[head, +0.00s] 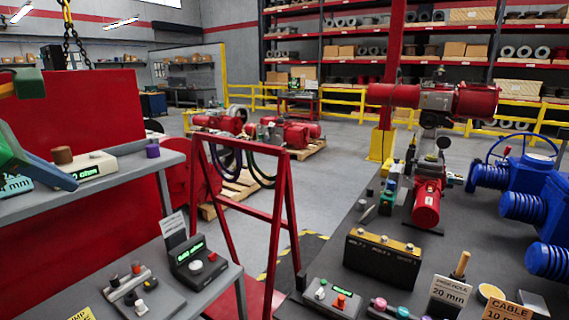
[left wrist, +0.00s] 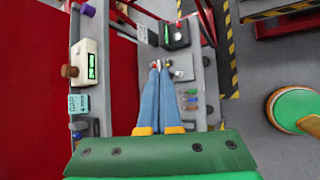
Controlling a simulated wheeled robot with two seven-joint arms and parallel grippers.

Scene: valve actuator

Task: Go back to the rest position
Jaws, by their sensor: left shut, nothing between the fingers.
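My left gripper (head: 74,184) comes in at the left edge of the head view, with a green body and blue fingers. It is in front of the upper grey shelf (head: 110,180), close to the meter with a green display (head: 88,168). In the left wrist view the two blue fingers of my left gripper (left wrist: 158,66) lie together with nothing between them. Below the fingertips in that view is the lower grey shelf with small parts.
A brown knob (head: 62,155) and a purple knob (head: 152,149) stand on the upper shelf. A control box (head: 198,262) sits on the lower shelf. A red frame (head: 283,205) with hanging cables stands at centre. Blue actuators (head: 530,190) are on the right bench. Floor is open behind.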

